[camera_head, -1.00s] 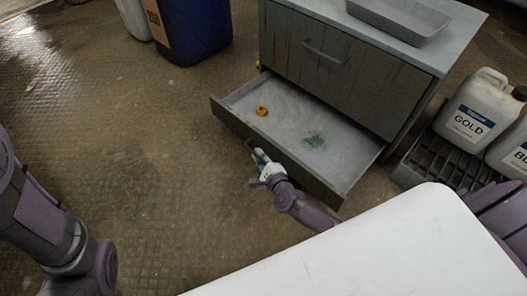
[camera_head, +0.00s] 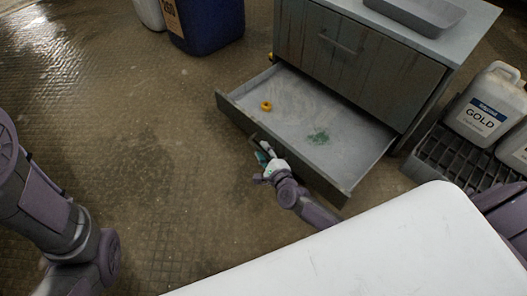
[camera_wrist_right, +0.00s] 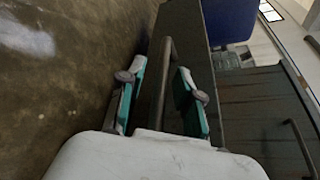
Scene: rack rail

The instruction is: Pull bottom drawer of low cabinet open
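The low grey cabinet (camera_head: 372,65) stands at the upper right of the head view. Its bottom drawer (camera_head: 293,112) is pulled well out, showing a pale floor with a yellow ring-like item (camera_head: 266,105) and a green patch (camera_head: 318,137). My right gripper (camera_head: 265,151) is at the drawer front. In the right wrist view its two teal-padded fingers (camera_wrist_right: 160,97) are spread, with the drawer's bar handle (camera_wrist_right: 167,65) between them and visible gaps on both sides. My left arm shows at the left edge; its gripper is out of view.
A grey tray (camera_head: 415,14) sits on the cabinet top. A blue container (camera_head: 208,22) stands behind left. A white GOLD jug (camera_head: 484,108) stands on a dark grated tray (camera_head: 440,158) at right. The floor (camera_head: 150,140) left of the drawer is clear.

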